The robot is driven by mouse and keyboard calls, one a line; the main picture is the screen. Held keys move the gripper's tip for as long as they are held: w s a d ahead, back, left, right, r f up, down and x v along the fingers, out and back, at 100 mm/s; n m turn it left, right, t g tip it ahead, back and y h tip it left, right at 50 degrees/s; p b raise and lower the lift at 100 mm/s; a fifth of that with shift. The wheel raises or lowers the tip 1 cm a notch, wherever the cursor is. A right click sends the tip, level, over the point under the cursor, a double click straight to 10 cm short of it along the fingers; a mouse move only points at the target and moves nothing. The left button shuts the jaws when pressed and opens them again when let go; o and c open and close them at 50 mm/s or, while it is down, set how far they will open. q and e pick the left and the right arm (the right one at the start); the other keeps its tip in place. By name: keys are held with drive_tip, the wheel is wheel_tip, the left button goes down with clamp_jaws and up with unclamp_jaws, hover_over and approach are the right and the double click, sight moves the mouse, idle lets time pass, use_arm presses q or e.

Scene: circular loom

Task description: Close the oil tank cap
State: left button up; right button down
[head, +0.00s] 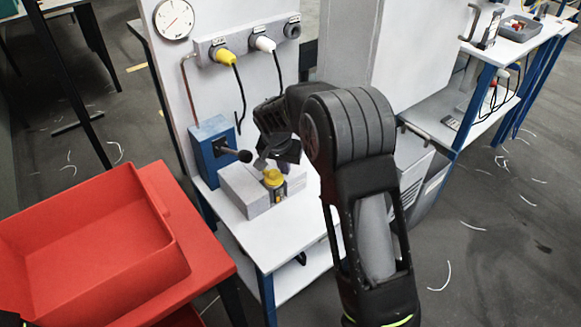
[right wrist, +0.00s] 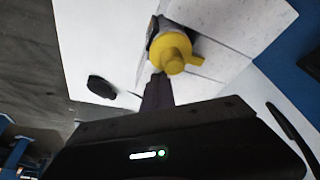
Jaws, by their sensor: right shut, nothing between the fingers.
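The oil tank looks like a pale grey block (head: 243,190) on the small white bench. A yellow cap (head: 273,177) sits at its front right on a short dark neck. In the right wrist view the yellow cap (right wrist: 172,50) has a raised round knob. Whether it is fully seated I cannot tell. My right gripper (head: 277,156) is just above and behind the cap in the head view. Its shut, empty fingers (right wrist: 157,92) point toward the cap in the right wrist view, and I cannot tell whether they touch it. My left gripper is out of view.
A blue box (head: 211,146) with a black-knobbed lever (head: 243,156) stands left of the tank. Yellow (head: 225,56) and white (head: 264,43) plugs hang on the panel behind. A red tray (head: 90,240) stands at left. A black oval object (right wrist: 101,86) shows in the right wrist view.

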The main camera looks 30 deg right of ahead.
drive_tip(key=shift+a, duration=0.2)
idle(0.5)
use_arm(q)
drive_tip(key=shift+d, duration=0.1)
use_arm(e)
drive_tip(key=shift+w+a, duration=0.35)
drive_tip(key=shift+a, duration=0.35)
drive_tip(key=d, duration=0.4)
drive_tip(key=shift+s+d, duration=0.25)
drive_tip(key=shift+d, duration=0.1)
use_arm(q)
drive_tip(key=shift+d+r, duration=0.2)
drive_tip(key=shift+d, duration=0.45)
use_arm(e)
drive_tip(key=w+v, duration=0.2)
drive_tip(key=v, duration=0.7)
drive_tip(key=shift+a+r, duration=0.3)
drive_tip(key=shift+r, duration=0.15)
